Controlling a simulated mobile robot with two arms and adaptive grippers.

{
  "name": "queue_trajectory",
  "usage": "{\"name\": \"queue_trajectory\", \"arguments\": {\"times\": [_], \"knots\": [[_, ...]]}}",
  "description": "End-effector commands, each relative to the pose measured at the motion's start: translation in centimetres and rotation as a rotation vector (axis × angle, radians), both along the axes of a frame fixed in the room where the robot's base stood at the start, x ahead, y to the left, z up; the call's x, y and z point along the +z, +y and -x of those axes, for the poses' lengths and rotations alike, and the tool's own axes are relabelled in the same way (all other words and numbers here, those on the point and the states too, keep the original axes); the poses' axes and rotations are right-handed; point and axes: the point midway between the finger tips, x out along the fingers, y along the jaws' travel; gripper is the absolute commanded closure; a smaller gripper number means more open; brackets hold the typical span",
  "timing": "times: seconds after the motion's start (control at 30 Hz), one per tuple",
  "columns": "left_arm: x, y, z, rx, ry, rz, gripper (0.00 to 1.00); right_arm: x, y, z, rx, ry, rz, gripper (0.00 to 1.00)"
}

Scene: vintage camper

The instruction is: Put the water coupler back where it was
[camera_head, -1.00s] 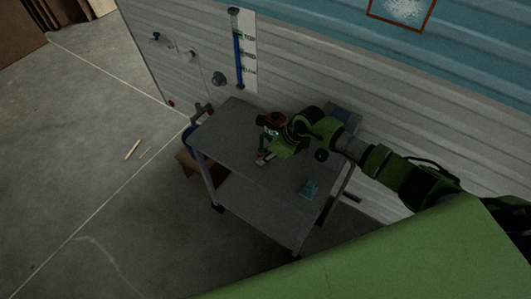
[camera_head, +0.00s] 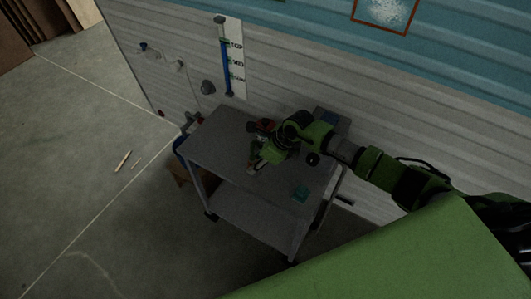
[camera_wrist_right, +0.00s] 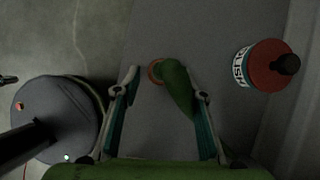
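My right gripper (camera_head: 257,167) is low over the top of a grey cart (camera_head: 222,150). In the right wrist view its two fingers (camera_wrist_right: 163,112) are spread apart. A green tapered object (camera_wrist_right: 176,86) with an orange-brown ring at one end lies between them, nearer the right finger; I see a gap on its left side. It may be the water coupler, but I cannot tell for sure. In the head view the gripper mostly hides it. My left gripper is not in view.
A red-capped jar with a lettered label (camera_wrist_right: 262,65) stands right of the fingers. Wall fittings (camera_head: 208,87) and a blue gauge (camera_head: 227,65) are behind the cart. Open floor lies left.

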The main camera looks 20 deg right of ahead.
Motion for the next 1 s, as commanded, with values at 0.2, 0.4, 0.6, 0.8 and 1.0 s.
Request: {"name": "queue_trajectory", "arguments": {"times": [0.2, 0.4, 0.6, 0.8, 1.0], "knots": [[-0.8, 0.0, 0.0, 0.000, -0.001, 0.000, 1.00, 3.6, -1.7, 1.3, 0.001, -0.006, 0.004, 0.61], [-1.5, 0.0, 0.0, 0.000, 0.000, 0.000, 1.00, 7.2, -3.2, 2.7, 0.000, -0.005, 0.005, 0.61], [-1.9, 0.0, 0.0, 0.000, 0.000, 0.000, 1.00, 9.5, -3.9, 3.6, -0.001, -0.002, 0.002, 0.61], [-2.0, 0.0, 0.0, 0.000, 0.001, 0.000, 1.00, 10.2, -4.1, 3.9, 0.000, -0.002, 0.002, 0.61], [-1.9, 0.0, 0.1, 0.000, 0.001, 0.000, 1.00, 10.2, -4.1, 3.8, -0.001, -0.001, 0.001, 0.61]]}}
